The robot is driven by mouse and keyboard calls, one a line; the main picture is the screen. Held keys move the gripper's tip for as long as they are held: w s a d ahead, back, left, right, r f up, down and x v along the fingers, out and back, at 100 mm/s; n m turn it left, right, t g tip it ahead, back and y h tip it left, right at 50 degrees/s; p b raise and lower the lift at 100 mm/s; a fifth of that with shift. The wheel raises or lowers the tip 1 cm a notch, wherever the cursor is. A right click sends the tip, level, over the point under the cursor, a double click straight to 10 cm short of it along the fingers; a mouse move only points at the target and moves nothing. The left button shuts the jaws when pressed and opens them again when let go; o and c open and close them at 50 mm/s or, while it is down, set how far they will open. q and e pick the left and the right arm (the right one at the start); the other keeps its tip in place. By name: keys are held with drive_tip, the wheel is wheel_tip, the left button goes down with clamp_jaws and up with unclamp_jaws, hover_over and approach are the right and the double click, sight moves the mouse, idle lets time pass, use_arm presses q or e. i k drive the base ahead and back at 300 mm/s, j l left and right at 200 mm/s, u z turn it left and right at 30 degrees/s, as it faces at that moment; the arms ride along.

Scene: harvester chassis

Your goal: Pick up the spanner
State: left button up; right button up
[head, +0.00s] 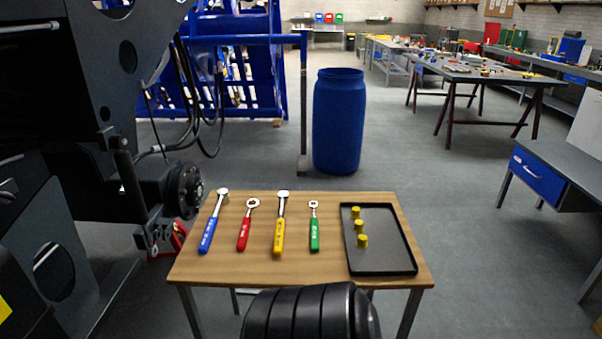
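Four hand tools lie side by side on a small wooden table (330,270), handles toward me and metal heads away. From left to right they are a blue-handled tool (210,232) with a broad head, a red-handled tool (245,230) with a ring-like head, a yellow-handled tool (279,232) with a wide flat head, and a green-handled tool (314,232) with a small ring-like head. I cannot tell for sure which one is the spanner. Neither of my grippers is in view.
A black tray (401,262) with yellow pieces (359,226) sits on the table's right. A dark machine (60,130) stands close on the left. A blue barrel (338,122) stands behind the table. A workbench (560,180) is at right, with open floor (455,200) between.

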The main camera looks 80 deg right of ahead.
sight(314, 224)
drive_tip(key=z, duration=2.75)
